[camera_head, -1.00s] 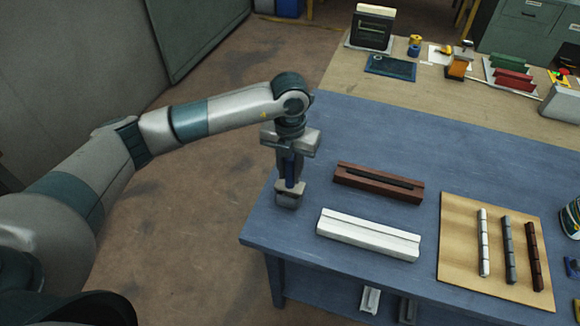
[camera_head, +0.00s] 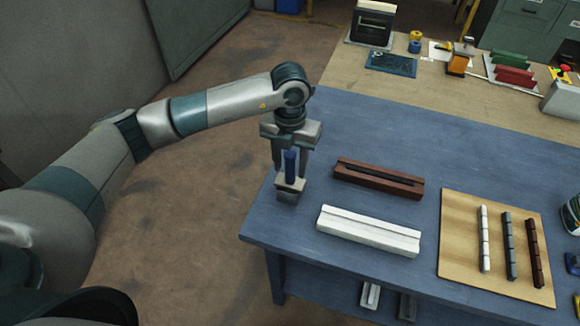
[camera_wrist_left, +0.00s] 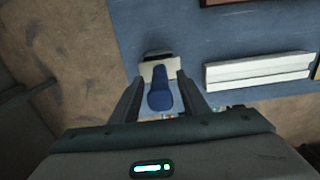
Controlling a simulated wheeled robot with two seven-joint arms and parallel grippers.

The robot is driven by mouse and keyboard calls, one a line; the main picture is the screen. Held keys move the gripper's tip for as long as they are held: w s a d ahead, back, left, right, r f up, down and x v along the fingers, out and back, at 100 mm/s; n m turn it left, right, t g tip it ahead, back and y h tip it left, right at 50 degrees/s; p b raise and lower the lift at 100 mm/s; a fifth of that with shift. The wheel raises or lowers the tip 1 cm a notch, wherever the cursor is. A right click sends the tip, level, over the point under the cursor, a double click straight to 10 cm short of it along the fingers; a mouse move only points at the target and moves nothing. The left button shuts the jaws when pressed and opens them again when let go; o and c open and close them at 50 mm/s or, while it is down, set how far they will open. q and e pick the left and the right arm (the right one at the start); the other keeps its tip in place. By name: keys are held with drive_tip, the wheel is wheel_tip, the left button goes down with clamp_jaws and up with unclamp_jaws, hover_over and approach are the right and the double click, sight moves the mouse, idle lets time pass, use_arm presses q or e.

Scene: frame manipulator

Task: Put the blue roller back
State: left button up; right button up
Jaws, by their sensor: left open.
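The blue roller (camera_head: 290,164) stands upright at the left edge of the blue table, on or in a small pale block with a dark front (camera_head: 289,186). My left gripper (camera_head: 290,168) is open above the block, with one finger on each side of the roller. In the left wrist view, the roller (camera_wrist_left: 160,97) shows between the two spread fingers, and the pale block (camera_wrist_left: 157,69) lies behind it. Whether a finger touches the roller is hard to tell. My right gripper is out of view.
A white grooved bar (camera_head: 368,231) and a brown grooved bar (camera_head: 378,181) lie right of the gripper. A wooden board (camera_head: 458,262) with three segmented strips lies farther right. The blue table's (camera_head: 440,135) back part is clear. Its left edge runs close to the block.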

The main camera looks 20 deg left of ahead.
use_arm(q)
wheel_tip(320, 180, up, 9)
drive_tip(key=b, duration=0.4)
drive_tip(key=shift+r, duration=1)
